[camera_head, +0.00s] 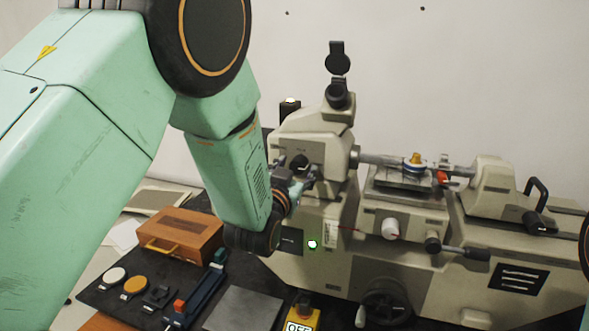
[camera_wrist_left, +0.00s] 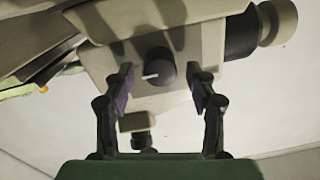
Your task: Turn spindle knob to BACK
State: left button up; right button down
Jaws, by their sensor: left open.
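The spindle knob (camera_head: 299,162) is a dark round knob on the beige headstock (camera_head: 285,145) of the machine. In the left wrist view the knob (camera_wrist_left: 160,67) shows a short white pointer mark toward the picture's left. My left gripper (camera_head: 305,184) is at the headstock front, close to the knob and slightly below it in the head view. In the left wrist view the open fingers (camera_wrist_left: 164,88) stand on either side of the knob, with gaps; contact is not visible. No readable BACK label shows. My right gripper is not in view.
The machine bed carries a tailstock (camera_head: 493,190), a white knob (camera_head: 391,229) and a handwheel (camera_head: 386,307). A wooden box (camera_head: 181,236), a blue tool (camera_head: 205,290) and a yellow box (camera_head: 302,312) sit at the lower front. The wall behind is bare.

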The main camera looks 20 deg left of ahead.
pick_arm(q)
jog(key=shift+s+d+r, duration=0.15)
jog(key=shift+s+d, duration=0.05)
jog(key=shift+d, duration=0.1)
jog(key=shift+w+a+f, duration=0.25)
jog(key=shift+a, duration=0.2)
jog(key=c, duration=0.4)
jog(key=shift+c, duration=0.8)
jog(key=shift+d, duration=0.25)
jog(key=c, duration=0.3)
jog(key=shift+a+r, duration=0.1)
jog(key=shift+a, duration=0.05)
jog(key=c, duration=0.3)
